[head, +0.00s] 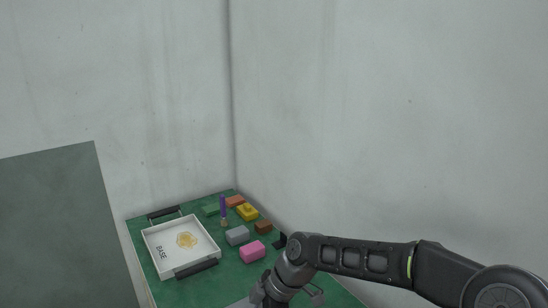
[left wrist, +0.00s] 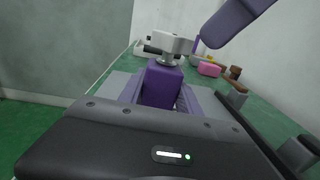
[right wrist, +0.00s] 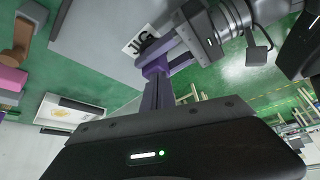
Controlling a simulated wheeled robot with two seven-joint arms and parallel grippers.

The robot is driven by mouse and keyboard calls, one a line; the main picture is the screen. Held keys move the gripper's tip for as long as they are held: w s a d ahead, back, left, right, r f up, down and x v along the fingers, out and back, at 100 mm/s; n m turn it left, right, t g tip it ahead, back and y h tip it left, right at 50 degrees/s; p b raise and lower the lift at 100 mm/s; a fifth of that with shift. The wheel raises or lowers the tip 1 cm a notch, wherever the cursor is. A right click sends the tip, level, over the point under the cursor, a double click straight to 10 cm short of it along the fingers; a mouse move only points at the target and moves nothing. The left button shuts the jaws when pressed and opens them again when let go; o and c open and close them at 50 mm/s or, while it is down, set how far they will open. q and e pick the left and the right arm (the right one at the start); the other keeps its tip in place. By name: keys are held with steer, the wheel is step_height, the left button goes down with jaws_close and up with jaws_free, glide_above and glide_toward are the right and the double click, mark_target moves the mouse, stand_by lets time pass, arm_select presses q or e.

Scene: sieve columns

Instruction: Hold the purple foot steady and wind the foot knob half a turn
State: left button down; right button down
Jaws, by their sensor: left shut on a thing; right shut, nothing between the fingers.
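In the left wrist view my left gripper (left wrist: 161,98) is shut on an upright purple block, which I take to be the purple foot (left wrist: 162,83). A pale grey head with a dark bar (left wrist: 166,44) shows at the block's top; whether it is the foot knob I cannot tell. In the right wrist view my right gripper (right wrist: 157,88) is shut and empty. Its tips point at a purple part (right wrist: 162,64) by the JIG label (right wrist: 138,43); whether they touch it is unclear. The head view shows my right arm at the lower right, but not the foot.
A white tray marked BASE (head: 160,254) stands on the green table. A purple post (head: 223,210), a pink block (head: 252,251), a grey block (head: 237,235) and a yellow block (head: 247,211) stand beside it. Pale walls close off the back and right.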

step_height(320, 180, up, 5)
steer(key=shift+r, duration=0.1)
stand_by(0.3)
arm_select(q)
steer(key=c, duration=0.8)
jaws_free()
steer(key=shift+o, duration=0.2)
steer(key=v, duration=0.7)
steer(key=shift+s+d, duration=0.1)
steer(key=shift+s, duration=0.15)
